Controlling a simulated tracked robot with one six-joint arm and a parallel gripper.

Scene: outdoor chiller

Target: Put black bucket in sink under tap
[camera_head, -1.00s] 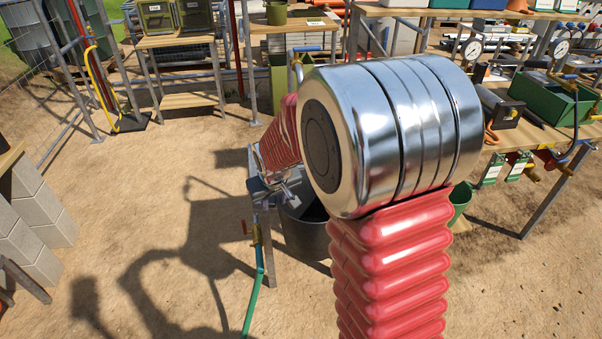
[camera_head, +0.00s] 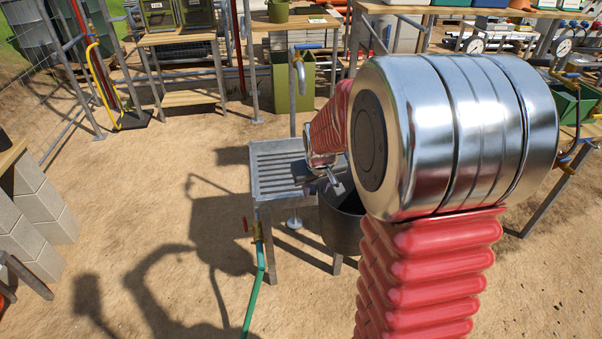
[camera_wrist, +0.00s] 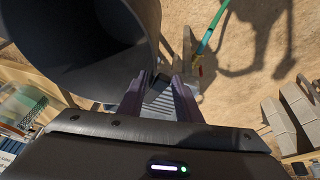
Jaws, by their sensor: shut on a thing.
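The black bucket (camera_head: 342,228) hangs upright from my gripper (camera_head: 333,180), at the right front of the slatted metal sink stand (camera_head: 272,172). It looks clear of the stand, though its right side is hidden by my arm. In the wrist view the bucket (camera_wrist: 85,45) fills the upper left, and my gripper (camera_wrist: 158,92) is shut on a small part near its rim. The slats show below, between the fingers. The grey tap (camera_head: 299,65) with a blue handle rises at the stand's back, left of my arm. I cannot see a basin; my arm covers the area to the right.
A green hose (camera_head: 255,295) runs from a red-handled valve at the stand's left front. Wooden benches (camera_head: 180,40) stand behind, and another work table is partly hidden at the right. Concrete blocks (camera_head: 45,215) stand at the left. Sandy ground is open to the front left.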

